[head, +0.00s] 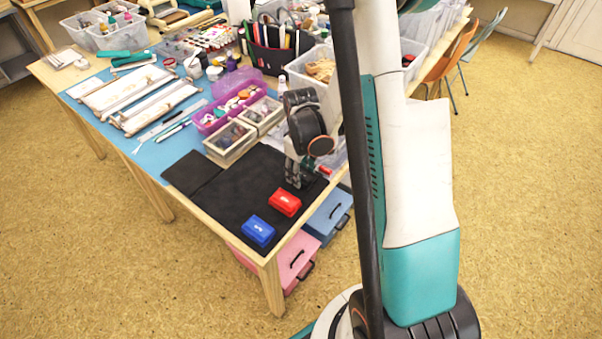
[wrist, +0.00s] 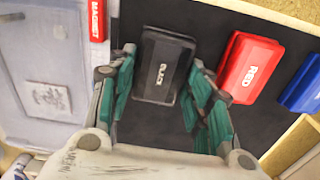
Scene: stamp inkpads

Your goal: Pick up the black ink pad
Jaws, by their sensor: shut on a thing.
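The black ink pad (wrist: 163,68), a dark rectangular case lettered BLACK, is between the two teal-padded fingers of my gripper (wrist: 160,58) in the wrist view. My gripper is shut on it, with one finger along each long side. In the head view my gripper (head: 298,180) points down at the black mat, and I cannot make out the black pad against it. The red ink pad (wrist: 251,68) lies to the right of my right finger, apart from it. It also shows in the head view (head: 285,204).
A blue ink pad (head: 258,231) lies near the mat's front corner. The black mat (head: 222,203) is otherwise mostly clear at left. Wooden boxes (head: 230,140) and a purple bin (head: 205,123) stand behind. A red magnet (wrist: 97,20) is left of my gripper.

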